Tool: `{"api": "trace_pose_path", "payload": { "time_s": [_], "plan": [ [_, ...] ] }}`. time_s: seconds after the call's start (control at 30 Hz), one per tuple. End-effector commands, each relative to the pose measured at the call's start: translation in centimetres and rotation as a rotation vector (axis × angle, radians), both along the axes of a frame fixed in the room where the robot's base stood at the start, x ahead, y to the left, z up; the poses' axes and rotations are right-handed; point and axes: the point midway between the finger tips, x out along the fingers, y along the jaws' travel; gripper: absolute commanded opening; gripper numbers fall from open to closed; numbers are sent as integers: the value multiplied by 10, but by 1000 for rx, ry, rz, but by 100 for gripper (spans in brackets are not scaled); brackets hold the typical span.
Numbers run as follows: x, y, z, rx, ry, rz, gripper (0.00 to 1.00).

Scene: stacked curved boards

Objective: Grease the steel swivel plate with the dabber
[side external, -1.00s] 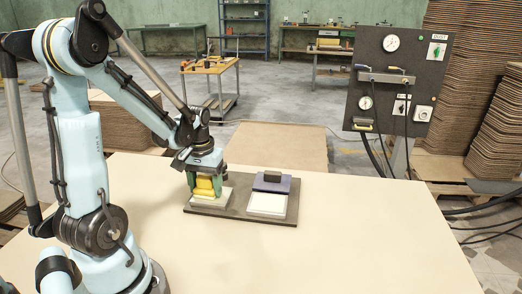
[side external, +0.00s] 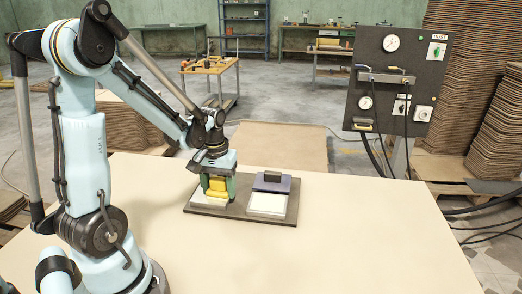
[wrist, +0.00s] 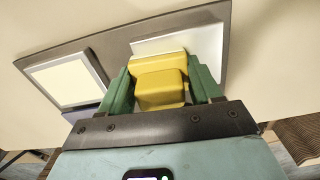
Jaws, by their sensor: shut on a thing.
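My gripper (side external: 217,190) has green fingers shut on a yellow block, seemingly the dabber (side external: 218,184). The dabber also shows between the fingers in the wrist view (wrist: 162,86). It is over a pale flat plate (side external: 203,201) on the left part of a dark board (side external: 240,214). I take this to be the steel swivel plate; it shows as a light slab in the wrist view (wrist: 207,42). The dabber looks at or just above the plate; contact is hidden. The plate's back part is covered by the gripper and dabber.
On the board's right part is a grey-rimmed tray with a cream pad (side external: 267,203). Behind it sits a purple block (side external: 286,184) with a dark handle (side external: 272,176). The pale table is clear in front and to the right. A gauge panel (side external: 398,80) stands beyond the table.

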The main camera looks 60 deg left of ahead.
Motion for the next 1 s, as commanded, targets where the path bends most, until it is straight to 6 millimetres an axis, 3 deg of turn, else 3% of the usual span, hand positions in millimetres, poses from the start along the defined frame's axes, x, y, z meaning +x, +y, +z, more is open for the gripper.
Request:
{"api": "trace_pose_path", "payload": {
  "time_s": [0.8, 0.9, 1.0],
  "plan": [
    [-53, 54, -1, 1, 1, 4, 25],
    [-45, 59, 1, 0, 0, -2, 25],
    [-38, 50, 2, 0, 0, -5, 25]
  ]
}}
